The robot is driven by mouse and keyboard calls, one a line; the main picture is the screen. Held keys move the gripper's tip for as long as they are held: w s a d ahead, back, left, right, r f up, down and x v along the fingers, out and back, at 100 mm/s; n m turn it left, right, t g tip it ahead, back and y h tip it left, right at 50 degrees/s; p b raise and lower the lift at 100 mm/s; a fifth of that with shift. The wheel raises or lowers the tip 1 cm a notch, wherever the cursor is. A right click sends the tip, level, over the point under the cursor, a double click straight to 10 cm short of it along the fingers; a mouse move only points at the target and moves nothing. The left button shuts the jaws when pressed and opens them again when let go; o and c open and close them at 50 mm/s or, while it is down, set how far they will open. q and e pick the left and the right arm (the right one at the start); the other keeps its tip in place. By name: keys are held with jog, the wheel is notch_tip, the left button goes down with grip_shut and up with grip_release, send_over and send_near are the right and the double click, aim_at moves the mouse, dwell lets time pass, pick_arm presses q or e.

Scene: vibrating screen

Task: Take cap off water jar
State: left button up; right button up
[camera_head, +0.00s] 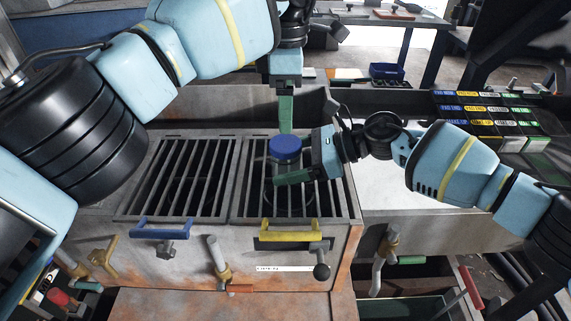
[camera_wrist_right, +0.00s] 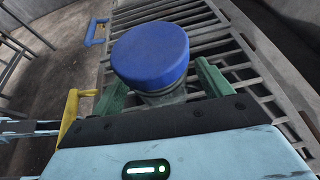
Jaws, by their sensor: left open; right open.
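The water jar (camera_head: 290,200) stands upright on the right grate of the vibrating screen, its clear body hard to make out. Its round blue cap (camera_head: 285,147) is on top; in the right wrist view the cap (camera_wrist_right: 150,52) sits on the jar's neck. My right gripper (camera_head: 290,167) comes in from the right, open, with its green fingers on either side of the jar below the cap. Contact with the jar cannot be told. My left gripper (camera_head: 286,126) points down just behind and above the cap, apart from it. Its fingers overlap in the head view.
The left grate (camera_head: 185,178) is empty, with a blue handle (camera_head: 161,229) in front. A yellow handle (camera_head: 290,232) is before the right grate. A rack of labelled bins (camera_head: 485,115) stands at the right. A blue bin (camera_head: 389,72) is at the back.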

jog(key=shift+a+f, duration=0.15)
jog(key=shift+a, duration=0.2)
jog(key=c, duration=1.5)
jog(key=o, duration=1.5)
jog(key=shift+d, duration=0.1)
jog(key=shift+v, duration=3.8)
